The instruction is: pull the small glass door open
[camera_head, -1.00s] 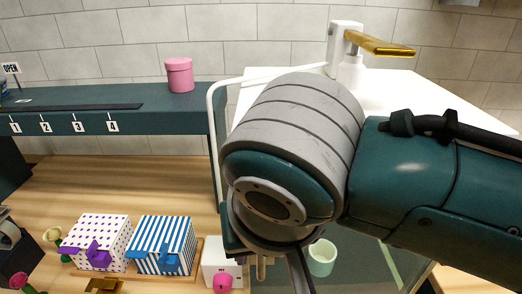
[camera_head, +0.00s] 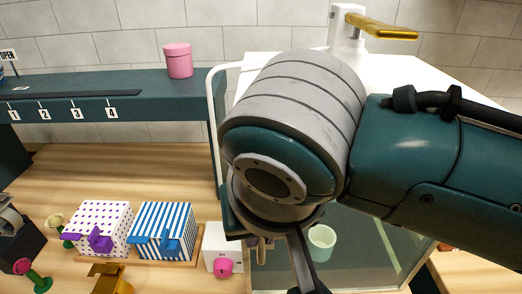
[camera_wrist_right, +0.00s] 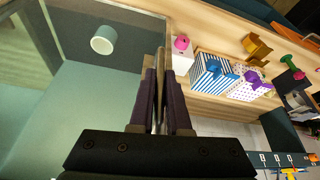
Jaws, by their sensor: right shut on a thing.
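The small glass door (camera_head: 350,262) is a clear greenish pane on the front of a white-topped cabinet (camera_head: 285,62). It also fills the left of the right wrist view (camera_wrist_right: 85,105). My right gripper (camera_wrist_right: 159,88) is at the pane's edge in the right wrist view, its fingers close together on a thin upright part. That part is mostly hidden between the fingers. In the head view my right arm covers much of the cabinet and the grip. I cannot tell how far the door stands open. My left gripper is not in view.
A mint cup (camera_head: 321,238) shows through the glass. Left of the cabinet stand a white box with a pink knob (camera_head: 222,262), a striped box (camera_head: 165,228) and a dotted box (camera_head: 98,215). A pink jar (camera_head: 178,61) stands on the teal shelf (camera_head: 150,98).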

